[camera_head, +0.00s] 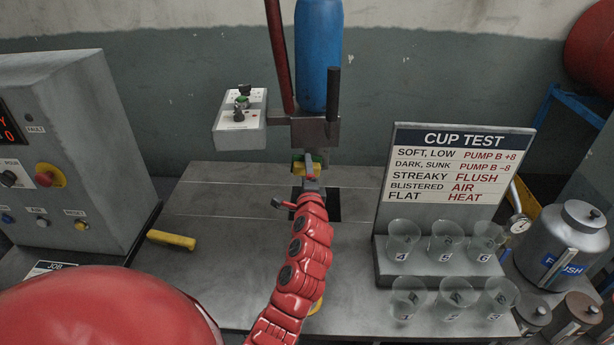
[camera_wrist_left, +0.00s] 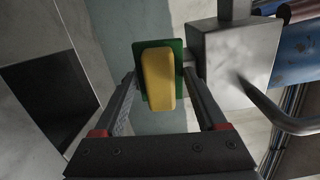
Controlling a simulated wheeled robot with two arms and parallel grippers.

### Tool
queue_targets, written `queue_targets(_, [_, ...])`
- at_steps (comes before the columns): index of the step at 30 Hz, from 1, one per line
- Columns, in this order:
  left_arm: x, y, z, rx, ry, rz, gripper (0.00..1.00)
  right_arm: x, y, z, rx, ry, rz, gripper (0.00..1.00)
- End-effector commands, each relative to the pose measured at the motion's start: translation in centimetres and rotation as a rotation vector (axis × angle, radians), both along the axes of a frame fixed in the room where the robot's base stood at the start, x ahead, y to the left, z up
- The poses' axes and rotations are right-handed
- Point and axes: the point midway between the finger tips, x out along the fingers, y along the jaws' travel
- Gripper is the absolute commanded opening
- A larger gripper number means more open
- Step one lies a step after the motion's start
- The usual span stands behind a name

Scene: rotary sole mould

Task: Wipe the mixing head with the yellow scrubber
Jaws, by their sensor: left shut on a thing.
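The yellow scrubber (camera_head: 299,168) with its green pad is held at the tip of my left arm, just below the mixing head (camera_head: 315,131). In the left wrist view the scrubber (camera_wrist_left: 157,80) sits between the two fingers of my left gripper (camera_wrist_left: 160,85), which is shut on it. The grey metal block of the mixing head (camera_wrist_left: 238,68) is right beside the green pad there; I cannot tell whether they touch. In the head view my left gripper (camera_head: 308,172) partly covers the scrubber. My right gripper is not in view.
A cup test board (camera_head: 450,166) with several clear cups (camera_head: 404,236) stands at the right. A grey control cabinet (camera_head: 85,135) is at the left, with a yellow handle-like object (camera_head: 171,240) beside it. A dark square opening (camera_head: 330,205) lies under the head. The left tabletop is largely clear.

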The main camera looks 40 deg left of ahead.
Motion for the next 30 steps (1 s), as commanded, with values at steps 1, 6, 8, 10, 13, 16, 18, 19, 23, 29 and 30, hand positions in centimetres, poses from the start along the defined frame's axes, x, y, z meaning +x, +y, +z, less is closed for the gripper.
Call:
queue_targets(1, [0.07,0.06,0.01,0.000,0.000,0.000,0.29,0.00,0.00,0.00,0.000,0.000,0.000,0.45])
queue_targets(6, [0.06,0.05,0.04,0.001,-0.001,0.000,0.29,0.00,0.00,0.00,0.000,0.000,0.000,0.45])
queue_targets(8, [0.05,0.06,0.04,0.001,-0.001,0.000,0.29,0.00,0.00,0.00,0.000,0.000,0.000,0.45])
queue_targets(10, [0.05,0.06,0.05,0.001,-0.001,0.000,0.29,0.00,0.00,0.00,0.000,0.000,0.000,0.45])
queue_targets(13, [0.05,0.05,0.06,0.001,-0.001,0.000,0.29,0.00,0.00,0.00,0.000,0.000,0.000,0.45])
queue_targets(16, [0.06,0.07,0.06,0.001,-0.001,0.000,0.29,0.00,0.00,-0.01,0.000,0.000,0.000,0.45])
queue_targets(18, [0.11,0.10,0.06,0.001,-0.001,0.000,0.29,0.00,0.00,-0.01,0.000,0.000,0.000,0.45])
queue_targets(19, [0.14,0.13,0.06,0.001,-0.001,0.000,0.29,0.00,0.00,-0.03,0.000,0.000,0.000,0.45])
queue_targets(23, [0.33,0.25,0.06,0.001,-0.001,0.000,0.29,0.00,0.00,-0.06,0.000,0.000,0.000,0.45])
queue_targets(29, [0.67,0.49,0.12,0.002,-0.002,0.000,0.29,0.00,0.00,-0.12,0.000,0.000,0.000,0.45])
queue_targets(30, [0.73,0.54,0.12,0.002,-0.002,0.000,0.29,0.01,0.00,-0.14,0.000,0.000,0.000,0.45])
